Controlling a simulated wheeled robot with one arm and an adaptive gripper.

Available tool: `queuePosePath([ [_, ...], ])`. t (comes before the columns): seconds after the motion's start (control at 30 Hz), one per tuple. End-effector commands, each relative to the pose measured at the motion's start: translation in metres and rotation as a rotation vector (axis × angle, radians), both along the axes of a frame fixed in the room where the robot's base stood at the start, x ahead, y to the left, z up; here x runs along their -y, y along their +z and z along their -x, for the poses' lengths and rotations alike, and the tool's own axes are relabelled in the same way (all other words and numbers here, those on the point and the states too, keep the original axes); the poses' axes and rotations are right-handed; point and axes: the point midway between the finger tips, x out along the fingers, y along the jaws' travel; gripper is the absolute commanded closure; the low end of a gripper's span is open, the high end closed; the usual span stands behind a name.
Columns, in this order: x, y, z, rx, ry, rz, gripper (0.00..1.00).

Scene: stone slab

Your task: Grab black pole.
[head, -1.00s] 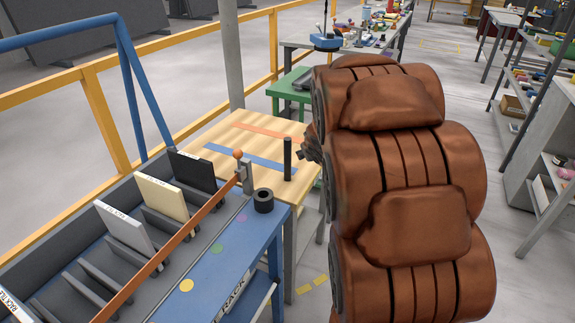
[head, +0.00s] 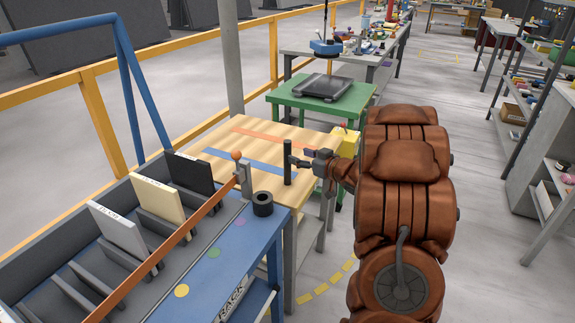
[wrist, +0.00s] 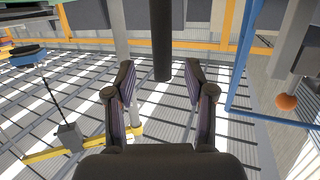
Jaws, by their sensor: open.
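The black pole (head: 287,163) stands upright on the wooden table, near its right side. My gripper (head: 299,163) is just right of the pole in the head view, at about its mid height, with its fingers toward it. In the wrist view the pole (wrist: 162,42) comes down from the top edge and ends between the two spread fingertips. My gripper (wrist: 160,80) is open there and nothing is clasped. I cannot tell whether a finger touches the pole.
The wooden table (head: 222,168) has orange and blue strips. A blue rack (head: 215,262) with upright panels, a black ring (head: 263,204) and an orange ball (head: 236,155) stands in front. A green table (head: 290,101) with a grey tray is behind. Open floor lies right of my arm.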

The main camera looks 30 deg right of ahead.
Motion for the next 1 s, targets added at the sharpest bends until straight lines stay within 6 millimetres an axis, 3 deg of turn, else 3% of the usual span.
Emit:
queuePosePath([
  [0.33, -0.006, -0.006, -0.027, -0.003, -0.001, 0.001, 0.46],
  [0.6, -0.013, -0.014, -0.060, -0.001, 0.000, 0.001, 0.46],
  [0.87, -0.013, -0.015, -0.065, -0.003, -0.003, 0.002, 0.46],
  [1.0, -0.013, -0.015, -0.065, -0.003, -0.003, 0.002, 0.57],
])
